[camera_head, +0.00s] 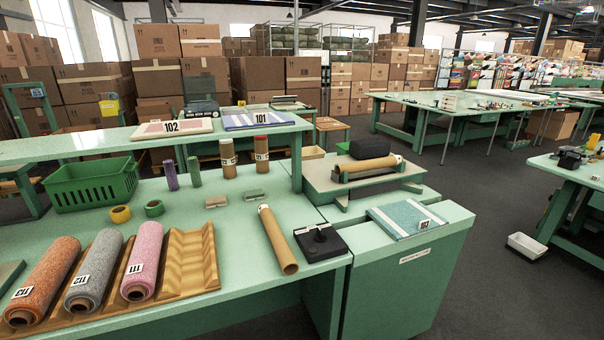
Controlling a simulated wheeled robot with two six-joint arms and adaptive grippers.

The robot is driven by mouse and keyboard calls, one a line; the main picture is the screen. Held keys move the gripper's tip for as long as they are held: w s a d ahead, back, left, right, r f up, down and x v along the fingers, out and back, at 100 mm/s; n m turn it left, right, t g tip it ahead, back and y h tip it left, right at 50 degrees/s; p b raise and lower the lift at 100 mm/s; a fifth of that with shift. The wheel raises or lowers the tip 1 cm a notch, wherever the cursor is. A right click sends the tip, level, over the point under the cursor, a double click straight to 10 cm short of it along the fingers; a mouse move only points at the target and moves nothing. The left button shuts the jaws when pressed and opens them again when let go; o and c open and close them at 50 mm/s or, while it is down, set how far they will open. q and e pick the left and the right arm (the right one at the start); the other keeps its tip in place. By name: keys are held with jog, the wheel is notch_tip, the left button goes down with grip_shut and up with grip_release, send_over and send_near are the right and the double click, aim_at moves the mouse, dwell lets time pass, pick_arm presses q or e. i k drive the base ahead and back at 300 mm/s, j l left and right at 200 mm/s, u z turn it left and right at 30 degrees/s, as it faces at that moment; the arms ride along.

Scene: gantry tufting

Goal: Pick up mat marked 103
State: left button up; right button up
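A flat light-blue mat with pale stripes (402,215) lies at the right end of the green workbench, on the cabinet top. The tag at its front right corner is small and tilted; it appears to read 103. A pinkish mat marked 102 (150,129) and a blue-violet mat marked 101 (240,120) lie on the raised shelf at the back. Neither of my grippers shows in this view.
A black device (320,243) and a cardboard tube (278,240) lie left of the blue mat. Behind it a stand (320,178) holds another roll (368,166). Rolls 111 (147,245), 112 (95,270) and 113 (50,277) rest in a wooden rack. Floor at right is mostly open.

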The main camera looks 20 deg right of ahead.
aim_at(406, 219)
jog(key=z, duration=1.25)
